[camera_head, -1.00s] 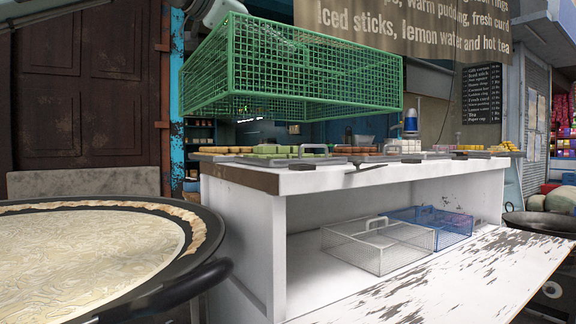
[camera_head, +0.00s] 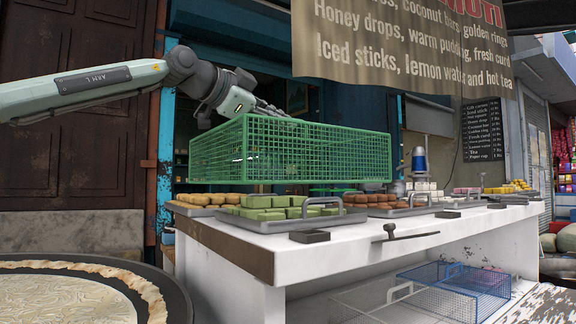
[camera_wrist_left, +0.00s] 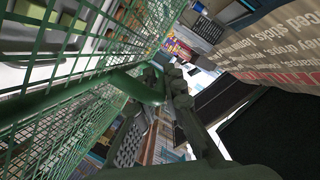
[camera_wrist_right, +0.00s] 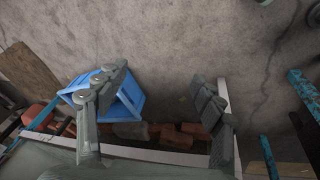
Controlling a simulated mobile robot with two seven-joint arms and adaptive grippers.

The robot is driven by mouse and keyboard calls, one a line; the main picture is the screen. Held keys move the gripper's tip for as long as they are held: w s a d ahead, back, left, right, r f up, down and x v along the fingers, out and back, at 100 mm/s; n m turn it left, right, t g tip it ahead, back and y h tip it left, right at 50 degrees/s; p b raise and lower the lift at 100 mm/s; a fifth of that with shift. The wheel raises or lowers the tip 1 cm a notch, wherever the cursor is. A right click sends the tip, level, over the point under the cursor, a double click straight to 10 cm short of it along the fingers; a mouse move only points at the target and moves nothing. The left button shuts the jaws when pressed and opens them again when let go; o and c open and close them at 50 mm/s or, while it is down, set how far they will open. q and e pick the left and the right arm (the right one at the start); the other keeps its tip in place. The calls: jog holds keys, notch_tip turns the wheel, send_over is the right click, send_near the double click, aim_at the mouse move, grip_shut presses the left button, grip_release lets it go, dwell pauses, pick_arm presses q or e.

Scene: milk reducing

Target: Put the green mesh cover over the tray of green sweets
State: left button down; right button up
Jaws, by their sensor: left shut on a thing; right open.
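The green mesh cover (camera_head: 310,152) hangs in the air above the counter in the head view, over the trays and apart from them. My left gripper (camera_head: 262,108) is shut on it at its top. In the left wrist view the cover's mesh (camera_wrist_left: 50,70) and its green handle (camera_wrist_left: 135,85) fill the left side, with the gripper's fingers at the handle. The tray of green sweets (camera_head: 285,226) sits uncovered on the counter, below the cover.
Trays of yellow-brown sweets (camera_head: 200,200) and brown sweets (camera_head: 385,201) flank the green ones. A dark metal bar (camera_head: 400,236) lies at the counter's front. White and blue mesh covers (camera_head: 455,277) are on the shelf below. A large pan (camera_head: 170,290) stands at lower left. A sign (camera_head: 400,45) hangs above.

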pick_arm(q)
jog(key=w+f, duration=0.1)
jog(key=w, duration=0.1)
jog(key=w+d+f+p, duration=0.1)
jog(key=w, duration=0.1)
jog(key=w+f+p, duration=0.1)
jog(key=shift+w+d+f, duration=0.15)
jog(key=shift+w+d, duration=0.05)
jog(key=shift+w, duration=0.2)
jog(key=shift+w+f, duration=0.15)
jog(key=shift+f, duration=0.05)
notch_tip(320, 180, down, 4)
jog(key=shift+r, duration=0.1)
pick_arm(e)
notch_tip(320, 180, down, 7)
jog(key=s, duration=0.1)
jog(key=shift+s+r, duration=0.15)
pick_arm(q)
jog(key=shift+f+b, duration=0.3)
jog(key=shift+b, duration=0.05)
pick_arm(e)
jog(key=shift+w+a+r, duration=0.1)
jog(key=shift+w+r, duration=0.3)
jog(key=shift+r, duration=0.45)
jog(key=shift+r, duration=0.2)
